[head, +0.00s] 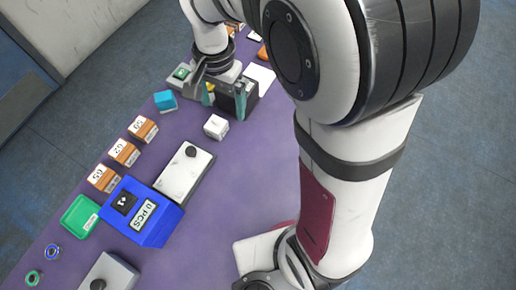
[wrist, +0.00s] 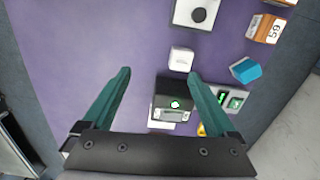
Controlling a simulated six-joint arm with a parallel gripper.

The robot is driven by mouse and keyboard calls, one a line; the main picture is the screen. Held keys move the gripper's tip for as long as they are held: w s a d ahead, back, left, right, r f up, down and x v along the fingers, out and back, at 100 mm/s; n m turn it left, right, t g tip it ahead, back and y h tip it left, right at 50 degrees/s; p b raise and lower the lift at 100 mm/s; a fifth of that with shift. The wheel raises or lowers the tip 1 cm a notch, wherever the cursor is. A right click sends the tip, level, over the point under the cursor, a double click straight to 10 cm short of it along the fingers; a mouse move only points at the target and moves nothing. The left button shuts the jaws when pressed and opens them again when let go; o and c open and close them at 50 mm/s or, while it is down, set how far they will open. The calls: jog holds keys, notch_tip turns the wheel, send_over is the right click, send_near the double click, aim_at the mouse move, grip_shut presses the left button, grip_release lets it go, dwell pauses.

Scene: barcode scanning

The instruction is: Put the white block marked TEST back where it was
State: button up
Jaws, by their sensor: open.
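A small white block (head: 216,126) sits on the purple table, just in front of a dark device; in the wrist view it (wrist: 181,60) lies beyond and between my fingertips. Its marking is too small to read as TEST. My gripper (wrist: 160,76) is open, with two green fingers spread apart and nothing between them. In the head view my gripper (head: 223,92) hangs over the dark device (head: 247,102), just behind the white block. The dark device also shows in the wrist view (wrist: 173,90), partly between the fingers.
A blue cube (head: 165,101) and several numbered brown blocks (head: 124,152) line the left side. Purple table right of the white block is clear.

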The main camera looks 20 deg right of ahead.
jog(key=s+d+r+n, duration=0.1)
jog(key=s+r, duration=0.1)
jog(key=s, duration=0.8)
jog(key=s+d+r+n+y, duration=0.1)
jog(key=s+d, duration=0.1)
jog(key=s, duration=0.8)
jog(key=shift+d+r+n, duration=0.3)
jog(key=shift+r, duration=0.1)
